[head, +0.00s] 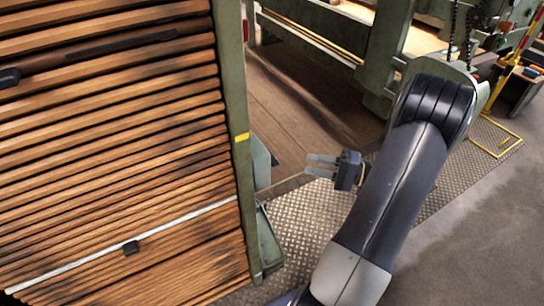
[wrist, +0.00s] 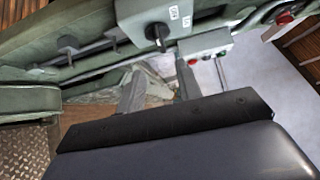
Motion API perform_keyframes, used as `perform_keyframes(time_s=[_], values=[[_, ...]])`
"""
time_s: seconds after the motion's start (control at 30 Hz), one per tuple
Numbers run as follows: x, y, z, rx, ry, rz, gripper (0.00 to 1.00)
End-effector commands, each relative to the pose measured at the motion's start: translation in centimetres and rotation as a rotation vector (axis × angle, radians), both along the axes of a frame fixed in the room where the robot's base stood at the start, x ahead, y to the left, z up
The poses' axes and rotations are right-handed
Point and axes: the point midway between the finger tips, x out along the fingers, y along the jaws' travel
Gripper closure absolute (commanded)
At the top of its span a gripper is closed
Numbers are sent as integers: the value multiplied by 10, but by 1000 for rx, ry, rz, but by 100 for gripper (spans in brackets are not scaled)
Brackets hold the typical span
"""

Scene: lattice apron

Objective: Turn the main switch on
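A black rotary knob (wrist: 157,35) sits on a grey-green box with small white labels, at the top middle of the wrist view. It looks like the main switch; its on and off marks are too small to read. In the head view I cannot make out the knob. My gripper (head: 320,165) is to the right of the slatted wooden stack, above the metal floor plate, with its fingers pointing left. In the wrist view its two fingers (wrist: 158,92) stand apart with nothing between them. The knob is beyond the fingertips, and nothing touches it.
A small control box (wrist: 208,48) with red and light buttons is right of the knob. Another red button (wrist: 285,19) is farther right. The slatted wooden stack (head: 120,150) with its green post (head: 236,110) fills the left of the head view. The patterned floor plate (head: 310,215) is clear.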

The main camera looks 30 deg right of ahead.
Motion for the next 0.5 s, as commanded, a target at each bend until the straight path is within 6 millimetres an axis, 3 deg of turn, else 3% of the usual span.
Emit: perform_keyframes(time_s=[0.5], values=[[58, 64, 1, -1, 5, 8, 66]])
